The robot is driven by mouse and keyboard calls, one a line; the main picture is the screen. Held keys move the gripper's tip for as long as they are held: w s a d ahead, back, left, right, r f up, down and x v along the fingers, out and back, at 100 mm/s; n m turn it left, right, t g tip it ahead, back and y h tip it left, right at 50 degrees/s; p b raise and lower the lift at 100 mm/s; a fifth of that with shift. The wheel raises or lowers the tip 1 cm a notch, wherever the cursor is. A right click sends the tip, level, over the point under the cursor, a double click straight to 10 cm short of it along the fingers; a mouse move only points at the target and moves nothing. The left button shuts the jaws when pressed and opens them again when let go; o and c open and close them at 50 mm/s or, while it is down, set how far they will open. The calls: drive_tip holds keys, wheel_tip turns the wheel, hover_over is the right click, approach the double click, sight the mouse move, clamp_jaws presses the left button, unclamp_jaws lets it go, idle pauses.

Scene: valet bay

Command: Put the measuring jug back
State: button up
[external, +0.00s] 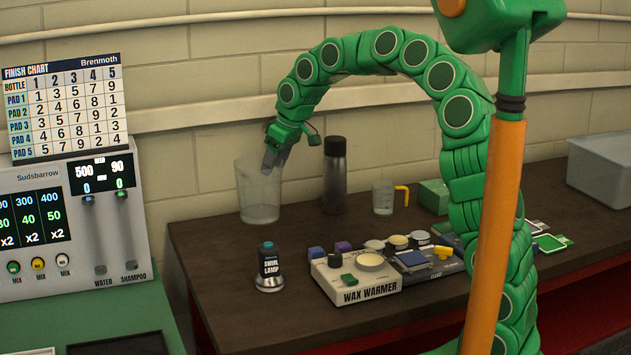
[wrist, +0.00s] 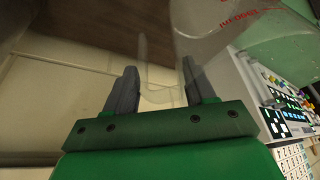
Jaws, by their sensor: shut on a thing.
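The measuring jug (external: 258,200) is a large clear vessel, upright at the left back of the dark bench. I cannot tell whether its base touches the bench or hangs just above it. My gripper (external: 270,160) is at its upper right rim and is shut on its handle. In the wrist view the clear handle (wrist: 146,60) runs between the two grey fingers of my gripper (wrist: 159,72). The jug's wall (wrist: 235,40) with red markings fills the upper right there.
A dark bottle (external: 335,178) and a small beaker with a yellow handle (external: 383,198) stand right of the jug. A swirl lamp (external: 268,265) and wax warmer (external: 358,285) are in front. The Sudsbarrow dispenser (external: 60,225) is at left.

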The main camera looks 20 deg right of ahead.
drive_tip(key=w+d+x, duration=0.1)
drive_tip(key=x, duration=0.8)
drive_tip(key=shift+w, duration=0.3)
drive_tip(key=o, duration=1.5)
drive_tip(key=shift+c, duration=0.2)
drive_tip(key=shift+r, duration=0.1)
